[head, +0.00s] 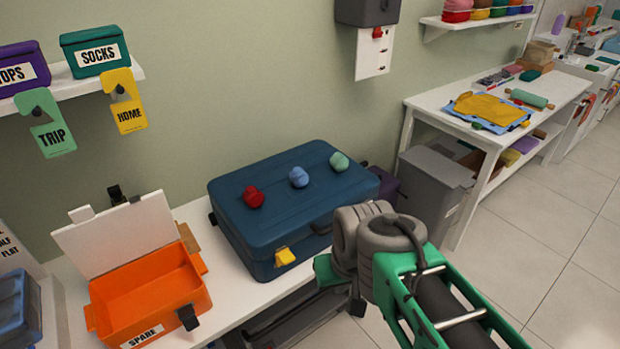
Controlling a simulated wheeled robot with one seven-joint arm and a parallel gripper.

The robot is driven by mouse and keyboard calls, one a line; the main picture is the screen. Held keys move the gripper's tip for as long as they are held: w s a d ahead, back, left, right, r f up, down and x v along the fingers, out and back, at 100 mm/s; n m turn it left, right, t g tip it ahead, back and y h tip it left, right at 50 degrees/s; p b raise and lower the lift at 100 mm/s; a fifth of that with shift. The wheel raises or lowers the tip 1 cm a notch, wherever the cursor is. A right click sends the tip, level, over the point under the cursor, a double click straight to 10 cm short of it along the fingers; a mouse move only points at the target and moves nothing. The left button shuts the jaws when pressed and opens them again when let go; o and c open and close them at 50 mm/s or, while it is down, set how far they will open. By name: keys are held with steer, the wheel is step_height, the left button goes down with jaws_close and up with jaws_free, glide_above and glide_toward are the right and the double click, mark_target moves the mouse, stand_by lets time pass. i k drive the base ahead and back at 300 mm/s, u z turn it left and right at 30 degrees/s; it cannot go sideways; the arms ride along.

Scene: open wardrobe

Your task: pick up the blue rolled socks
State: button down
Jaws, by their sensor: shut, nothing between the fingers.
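The blue rolled socks (299,177) are a small light-blue ball on top of the closed dark-blue suitcase (232,222). They sit between a red ball (253,197) and a pale-green ball (339,161), apart from both. My arm reaches in from the lower right. My gripper (328,270) is beside the suitcase's front right side, lower in the picture than the socks and apart from them. My grey wrist hides most of it, and it is shut and empty.
An open orange box (146,299) labelled SPARE stands left of the suitcase on the white bench (199,214). A grey bin (432,190) is to the right, near a white table (436,103). A shelf (65,90) holds the SOCKS box (95,50). The space above the suitcase looks clear.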

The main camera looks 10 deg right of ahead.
mark_target(300, 178)
steer(key=z, duration=0.35)
steer(key=k, duration=0.75)
steer(key=u, duration=1.1)
steer(key=i, duration=1)
